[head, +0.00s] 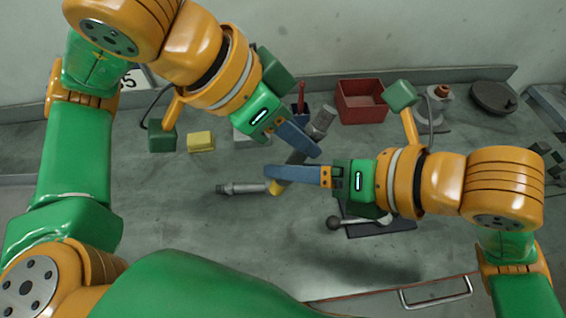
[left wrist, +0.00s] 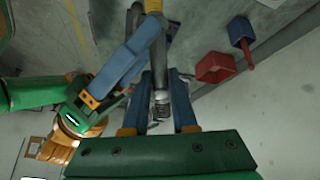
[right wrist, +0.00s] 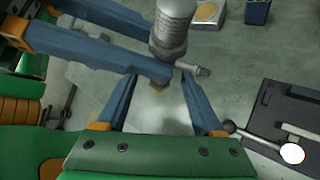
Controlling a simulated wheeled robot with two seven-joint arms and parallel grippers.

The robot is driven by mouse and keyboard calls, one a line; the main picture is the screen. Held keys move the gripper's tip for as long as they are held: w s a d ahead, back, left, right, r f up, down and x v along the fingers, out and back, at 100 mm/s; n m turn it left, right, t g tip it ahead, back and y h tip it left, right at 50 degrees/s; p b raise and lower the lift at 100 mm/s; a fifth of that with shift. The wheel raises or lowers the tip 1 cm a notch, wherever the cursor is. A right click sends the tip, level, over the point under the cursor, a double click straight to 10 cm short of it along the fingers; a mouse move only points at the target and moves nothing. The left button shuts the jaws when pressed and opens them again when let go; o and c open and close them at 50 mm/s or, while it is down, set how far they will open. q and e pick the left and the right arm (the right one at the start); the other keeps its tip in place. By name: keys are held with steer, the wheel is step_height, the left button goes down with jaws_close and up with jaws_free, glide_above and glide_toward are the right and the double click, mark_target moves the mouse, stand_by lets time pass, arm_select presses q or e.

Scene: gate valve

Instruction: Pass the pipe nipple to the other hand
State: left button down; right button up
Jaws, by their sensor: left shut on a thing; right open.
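The pipe nipple (head: 297,158) is a grey tube with a threaded end (head: 322,120) and a yellow band near its lower end. It is held slanted above the bench. My left gripper (head: 315,150) is shut on it near the threaded end; the left wrist view shows the tube (left wrist: 158,62) between the fingers. My right gripper (head: 270,175) is open at the lower part of the tube, one finger crossing in front of it. Contact there cannot be told. In the right wrist view the threaded end (right wrist: 172,22) stands beyond the open fingers.
A grey threaded fitting (head: 240,188) lies on the bench left of my right fingertips. A dark tray (head: 380,229) with a ball-ended lever lies below my right gripper. A red bin (head: 362,104), a blue holder (head: 300,114) and a yellow block (head: 201,141) stand behind.

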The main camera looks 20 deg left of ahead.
steer(key=x, duration=0.4)
jaws_close()
arm_select(q)
steer(key=c, duration=0.6)
jaws_free()
